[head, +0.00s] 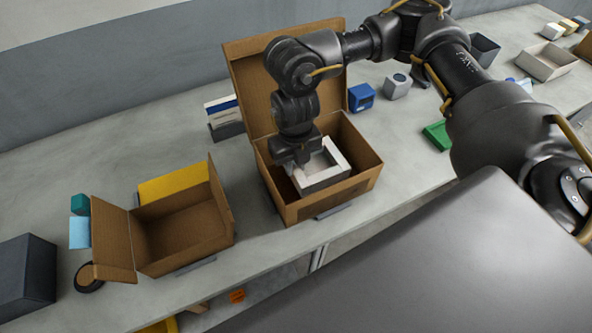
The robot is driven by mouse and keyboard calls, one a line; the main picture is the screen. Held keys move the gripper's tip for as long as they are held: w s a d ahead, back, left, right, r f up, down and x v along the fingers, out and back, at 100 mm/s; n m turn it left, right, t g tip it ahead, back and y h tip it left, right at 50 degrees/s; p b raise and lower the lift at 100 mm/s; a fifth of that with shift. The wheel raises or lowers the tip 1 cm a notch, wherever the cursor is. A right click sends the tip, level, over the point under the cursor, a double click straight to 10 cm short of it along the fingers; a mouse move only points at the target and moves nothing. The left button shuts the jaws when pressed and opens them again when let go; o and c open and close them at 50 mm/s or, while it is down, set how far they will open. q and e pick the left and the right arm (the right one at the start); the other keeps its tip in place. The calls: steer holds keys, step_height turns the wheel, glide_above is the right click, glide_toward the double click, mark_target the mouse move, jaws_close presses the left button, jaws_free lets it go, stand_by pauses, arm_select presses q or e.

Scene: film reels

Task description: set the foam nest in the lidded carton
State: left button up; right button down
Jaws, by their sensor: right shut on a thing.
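The lidded carton (360,183) is a brown cardboard box on the bench, with its lid (250,78) standing open at the back. The foam nest (337,154), a pale square frame with a grey lower part, is inside the carton's opening. My right gripper (297,172) points down into the carton at the left side of the nest and is shut on it. The arm hides the nest's left part and the fingertips. I cannot tell whether the nest touches the carton's floor. My left gripper is not in view.
A second open carton (222,236) with spread flaps stands to the left. A dark box (27,272) is at the far left. A blue block (361,97), a grey block (397,87) and a green tray (437,134) lie right of the carton. Bench between the cartons is clear.

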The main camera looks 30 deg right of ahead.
steer(key=shift+f, duration=1.95)
steer(key=shift+f, duration=0.1)
steer(key=c, duration=1.3)
jaws_free()
steer(key=shift+o, duration=0.2)
